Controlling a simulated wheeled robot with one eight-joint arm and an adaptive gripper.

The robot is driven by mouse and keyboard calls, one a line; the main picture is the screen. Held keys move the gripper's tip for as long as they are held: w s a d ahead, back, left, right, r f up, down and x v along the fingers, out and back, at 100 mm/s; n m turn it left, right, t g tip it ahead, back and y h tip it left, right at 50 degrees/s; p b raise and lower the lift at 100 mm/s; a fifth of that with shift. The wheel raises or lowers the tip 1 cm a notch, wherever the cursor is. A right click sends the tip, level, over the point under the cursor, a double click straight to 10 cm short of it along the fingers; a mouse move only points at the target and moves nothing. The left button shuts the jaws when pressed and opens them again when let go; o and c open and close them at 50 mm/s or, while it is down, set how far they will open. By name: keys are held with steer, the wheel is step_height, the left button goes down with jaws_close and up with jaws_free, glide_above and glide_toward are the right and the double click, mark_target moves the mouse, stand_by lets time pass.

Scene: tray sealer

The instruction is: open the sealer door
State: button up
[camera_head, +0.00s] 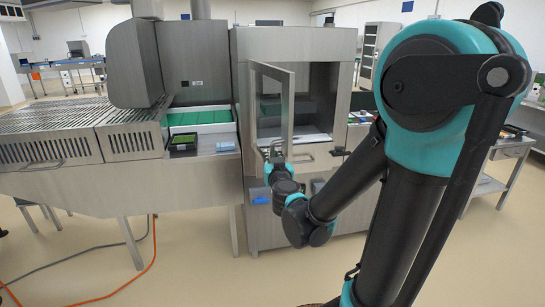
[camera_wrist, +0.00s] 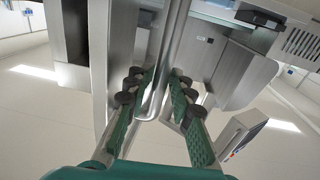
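The sealer door (camera_head: 272,112) is a metal-framed panel with a window, standing partly open at the front of the steel sealer cabinet (camera_head: 290,45). My gripper (camera_head: 275,153) is low at the door in the head view, where its fingers are too small to read. In the wrist view my gripper (camera_wrist: 163,78) has its two green-padded fingers apart. A bright metal edge or bar (camera_wrist: 157,100) of the door, with a rounded lower end, lies between them. Clear room shows beside it near the finger bases; contact at the tips cannot be told.
A slatted conveyor (camera_head: 75,118) and a shelf with a dark tray (camera_head: 183,142) are on the left of the cabinet. A steel cart (camera_head: 510,150) stands on the right. An orange cable (camera_head: 135,278) lies on the floor at the left.

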steer(key=shift+s, duration=0.15)
steer(key=s, duration=1.1)
steer(key=shift+s+d, duration=0.35)
steer(key=shift+d, duration=0.1)
steer(key=a+n+g+y, duration=0.2)
steer(key=a+n+y, duration=0.2)
steer(key=a+y, duration=0.2)
steer(key=s+d+f+g, duration=0.3)
steer(key=f+g, duration=0.2)
steer(key=f, duration=0.6)
steer(key=s+d+f+m+g+h, duration=0.2)
steer(key=s+d+f+g+h, duration=0.1)
steer(key=d, duration=0.4)
steer(key=s+d+f+m+g+h, duration=0.2)
steer(key=s+d+f+g+h, duration=0.1)
steer(key=d+f, duration=0.4)
steer(key=s+h, duration=0.1)
steer(key=s, duration=0.1)
steer(key=shift+s+d+f+m+g, duration=0.3)
steer(key=shift+d+f+m+g, duration=0.05)
steer(key=shift+f+m+g, duration=0.05)
